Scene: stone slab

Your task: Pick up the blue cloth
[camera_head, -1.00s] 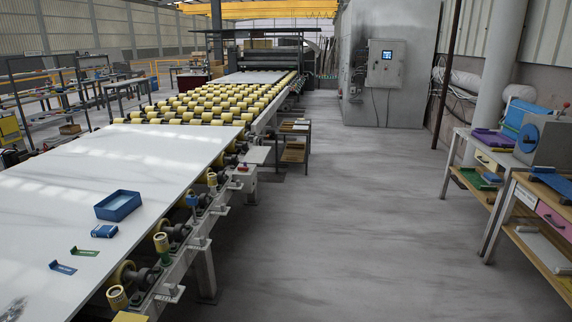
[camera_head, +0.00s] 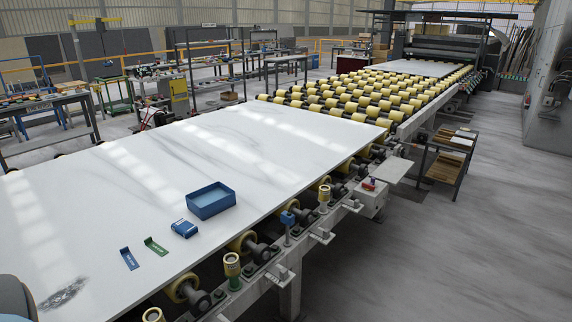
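A small blue bundle (camera_head: 184,228), which looks like the folded blue cloth, lies on the white stone slab (camera_head: 130,170). It is just in front and to the left of an open blue tray (camera_head: 211,202), apart from it. It is small in the picture, so its material is hard to make out. Neither of my grippers is in view.
A green bracket-like piece (camera_head: 156,246) and a blue one (camera_head: 129,258) lie left of the bundle. A dark smudge (camera_head: 62,293) marks the slab's near left. Yellow rollers (camera_head: 386,92) line the conveyor behind. Floor at right (camera_head: 470,240) is open.

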